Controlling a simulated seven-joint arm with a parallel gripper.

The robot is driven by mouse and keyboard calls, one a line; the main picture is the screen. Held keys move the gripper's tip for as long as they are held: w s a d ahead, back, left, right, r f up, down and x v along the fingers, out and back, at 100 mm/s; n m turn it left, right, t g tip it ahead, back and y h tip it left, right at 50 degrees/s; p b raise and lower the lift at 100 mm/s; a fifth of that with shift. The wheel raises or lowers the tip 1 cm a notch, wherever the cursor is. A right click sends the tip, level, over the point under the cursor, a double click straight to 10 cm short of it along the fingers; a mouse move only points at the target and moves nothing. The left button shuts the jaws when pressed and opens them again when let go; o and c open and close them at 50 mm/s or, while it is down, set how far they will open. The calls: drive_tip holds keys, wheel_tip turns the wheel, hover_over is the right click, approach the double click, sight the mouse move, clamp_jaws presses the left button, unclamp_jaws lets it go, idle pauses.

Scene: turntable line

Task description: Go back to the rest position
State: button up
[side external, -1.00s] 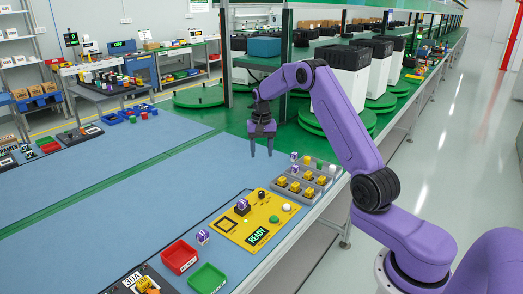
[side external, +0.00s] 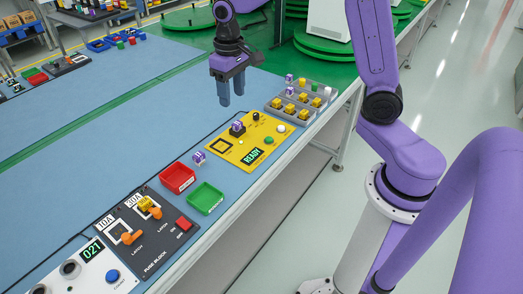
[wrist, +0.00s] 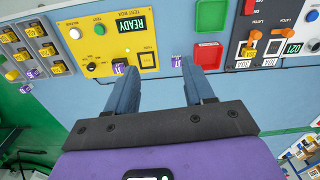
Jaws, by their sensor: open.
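My gripper (side external: 232,99) hangs above the blue mat, behind the yellow test box. Its two fingers are apart, with nothing held between them; the wrist view also shows the open fingers (wrist: 160,70) pointing toward the test box side. The yellow test box (side external: 228,158) has a lit READY display, which also reads in the wrist view (wrist: 132,23). A purple fuse (side external: 237,128) sits in the test box's dark socket. Another purple fuse (side external: 199,159) stands on the mat beside the box.
A grey tray (side external: 329,100) holds several yellow fuses and a purple one. A red bin (side external: 177,178), a green bin (side external: 206,198), a dark fuse block (side external: 165,240) and a white counter panel (side external: 85,273) line the mat's front edge.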

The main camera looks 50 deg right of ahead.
drive_tip(key=s+a+r+n, duration=0.1)
drive_tip(key=s+a+n, duration=0.15)
drive_tip(key=s, duration=0.45)
drive_tip(key=s+a+n, duration=0.2)
drive_tip(key=s+n, duration=0.1)
drive_tip(key=s, duration=0.5)
drive_tip(key=s+d+n, duration=0.2)
drive_tip(key=s+n, duration=0.4)
drive_tip(key=s, duration=0.7)
drive_tip(key=shift+s+d+f, duration=0.2)
drive_tip(key=shift+s+f, duration=0.1)
drive_tip(key=shift+f, duration=0.1)
